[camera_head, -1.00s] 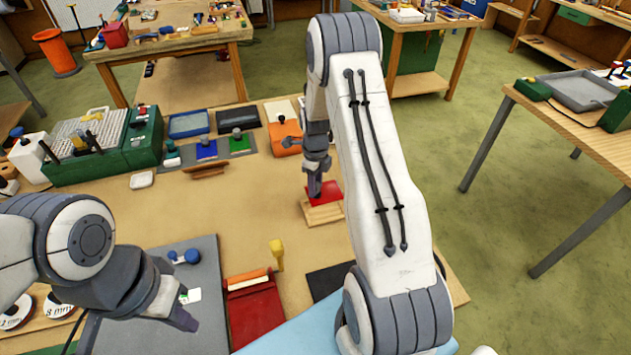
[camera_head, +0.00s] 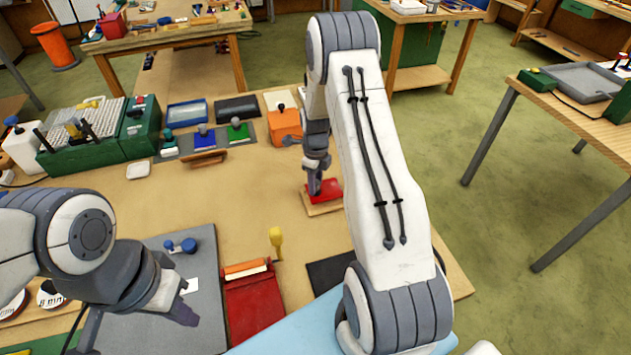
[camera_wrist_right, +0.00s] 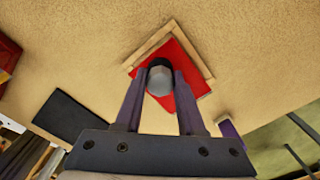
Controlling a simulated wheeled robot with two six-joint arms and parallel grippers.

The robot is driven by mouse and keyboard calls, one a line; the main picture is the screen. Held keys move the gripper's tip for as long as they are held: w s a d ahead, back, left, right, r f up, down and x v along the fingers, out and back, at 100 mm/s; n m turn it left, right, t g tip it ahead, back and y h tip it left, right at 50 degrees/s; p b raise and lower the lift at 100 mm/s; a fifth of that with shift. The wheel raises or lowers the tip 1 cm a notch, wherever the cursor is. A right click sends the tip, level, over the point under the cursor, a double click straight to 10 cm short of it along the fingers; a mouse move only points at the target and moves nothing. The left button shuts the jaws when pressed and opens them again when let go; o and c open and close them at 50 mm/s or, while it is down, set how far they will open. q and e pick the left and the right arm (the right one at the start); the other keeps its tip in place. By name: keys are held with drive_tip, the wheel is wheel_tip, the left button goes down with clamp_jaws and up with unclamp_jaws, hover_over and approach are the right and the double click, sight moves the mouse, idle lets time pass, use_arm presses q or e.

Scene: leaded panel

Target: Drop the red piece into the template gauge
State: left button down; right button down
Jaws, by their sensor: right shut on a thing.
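The red piece (camera_head: 328,190) is a flat red plate with a grey knob (camera_wrist_right: 160,80) on top. My right gripper (camera_head: 315,188) points down and is shut on this knob; its two fingers show on either side of it in the right wrist view (camera_wrist_right: 158,90). The template gauge (camera_head: 323,209) is a light wooden frame on the table. Its border (camera_wrist_right: 150,46) shows along two sides of the red piece. I cannot tell whether the piece is seated in it or just above. My left gripper (camera_head: 138,322) is open and empty over the grey mat (camera_head: 207,270).
An orange block (camera_head: 285,126) stands behind. Bare tabletop surrounds the gauge on its left.

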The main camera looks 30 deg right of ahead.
drive_tip(key=shift+f+b, duration=0.35)
drive_tip(key=shift+f, duration=0.45)
drive_tip(key=shift+f+b, duration=0.75)
drive_tip(key=shift+f, duration=0.15)
idle(1.0)
drive_tip(key=shift+c, duration=2.2)
unclamp_jaws()
wheel_tip(320, 180, up, 9)
drive_tip(key=b, duration=0.2)
drive_tip(key=shift+r+b, duration=0.1)
drive_tip(key=shift+b, duration=0.3)
drive_tip(key=shift+r, duration=0.6)
